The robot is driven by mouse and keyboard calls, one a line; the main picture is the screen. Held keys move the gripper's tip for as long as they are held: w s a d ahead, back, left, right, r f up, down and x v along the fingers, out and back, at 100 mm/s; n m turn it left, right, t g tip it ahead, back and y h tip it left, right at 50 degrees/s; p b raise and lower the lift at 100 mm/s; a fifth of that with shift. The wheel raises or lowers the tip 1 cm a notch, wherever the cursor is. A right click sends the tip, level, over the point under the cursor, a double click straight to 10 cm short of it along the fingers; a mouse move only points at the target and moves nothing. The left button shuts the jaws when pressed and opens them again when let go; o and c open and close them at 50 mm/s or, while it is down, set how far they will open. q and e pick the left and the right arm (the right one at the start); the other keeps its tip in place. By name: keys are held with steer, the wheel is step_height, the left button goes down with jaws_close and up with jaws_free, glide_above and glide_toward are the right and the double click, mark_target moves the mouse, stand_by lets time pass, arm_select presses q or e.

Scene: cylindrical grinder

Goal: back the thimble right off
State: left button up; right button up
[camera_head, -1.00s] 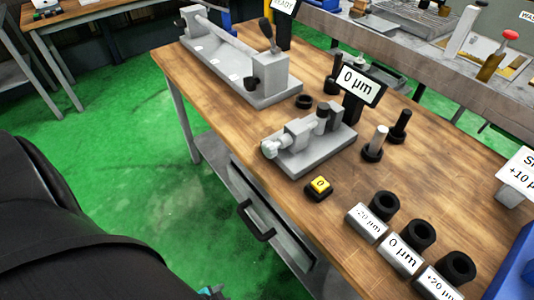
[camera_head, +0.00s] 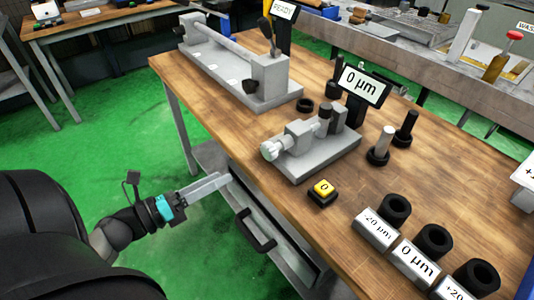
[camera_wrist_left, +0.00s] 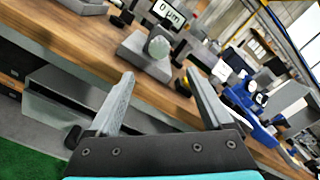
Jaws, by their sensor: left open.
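The thimble (camera_head: 272,149) is the pale ribbed knob at the left end of the grey bench gauge (camera_head: 318,150), on the wooden bench. In the left wrist view the thimble (camera_wrist_left: 158,46) shows end-on, beyond the fingertips. My left gripper (camera_head: 222,180) is beside the bench's front edge, to the left of and lower in the picture than the thimble. It is open and empty, with a clear gap to the thimble. The display (camera_head: 362,84) behind the gauge reads 0 µm. My right gripper is not in view.
A yellow button (camera_head: 323,187) stands in front of the gauge. Labelled blocks (camera_head: 376,229) with black rings (camera_head: 396,209) lie at the lower right. Dark and pale pegs (camera_head: 405,128) stand right of the gauge. A drawer handle (camera_head: 256,232) projects below the bench edge.

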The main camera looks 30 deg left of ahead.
mark_target(265, 154)
arm_select(q)
steer(key=x, duration=1.4)
steer(key=shift+w, duration=0.1)
jaws_close()
